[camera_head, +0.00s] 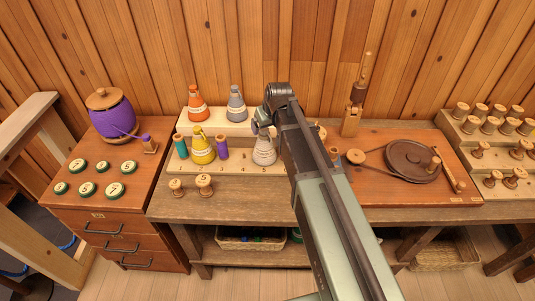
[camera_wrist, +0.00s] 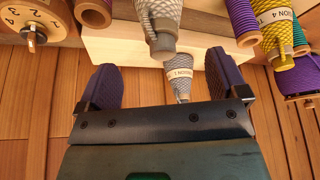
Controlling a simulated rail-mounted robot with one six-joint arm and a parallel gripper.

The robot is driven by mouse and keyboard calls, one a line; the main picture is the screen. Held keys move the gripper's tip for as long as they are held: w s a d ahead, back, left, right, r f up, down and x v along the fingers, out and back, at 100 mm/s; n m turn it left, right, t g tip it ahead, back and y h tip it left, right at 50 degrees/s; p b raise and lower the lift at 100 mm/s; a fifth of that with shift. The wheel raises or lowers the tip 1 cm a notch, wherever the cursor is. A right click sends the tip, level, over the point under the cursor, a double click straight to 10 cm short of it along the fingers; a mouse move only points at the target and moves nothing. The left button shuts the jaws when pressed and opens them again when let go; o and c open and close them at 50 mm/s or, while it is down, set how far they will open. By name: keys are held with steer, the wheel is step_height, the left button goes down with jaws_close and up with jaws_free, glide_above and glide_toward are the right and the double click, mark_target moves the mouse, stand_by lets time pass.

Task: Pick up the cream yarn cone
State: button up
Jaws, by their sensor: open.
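A pale cone with a light label (camera_head: 264,150) stands upright on the lower step of the rack, beside my arm; it best fits the cream yarn cone, though it looks greyish. In the wrist view this pale cone (camera_wrist: 161,20) is at the top, beyond my fingertips. My gripper (camera_wrist: 165,82) is open and empty, with its two purple-padded fingers apart. A grey cone (camera_wrist: 180,72) shows farther off between the fingers; it stands on the upper step in the head view (camera_head: 237,105). In the head view my gripper is above and close to the pale cone, largely hidden by the arm.
A yellow cone (camera_head: 202,149) stands between teal (camera_head: 181,146) and purple (camera_head: 222,148) spools, left of the pale cone. An orange cone (camera_head: 197,105) is on the upper step. A numbered wooden dial (camera_wrist: 32,38) shows in the wrist view.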

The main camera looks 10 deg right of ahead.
mark_target(266, 131)
steer(key=b+x, duration=0.1)
steer(key=x, duration=0.2)
steer(key=shift+a+f, duration=0.1)
steer(key=shift+f, duration=0.05)
steer(key=b+x, duration=0.5)
steer(key=shift+f, duration=0.1)
steer(key=shift+r, duration=0.25)
steer(key=c, duration=1.6)
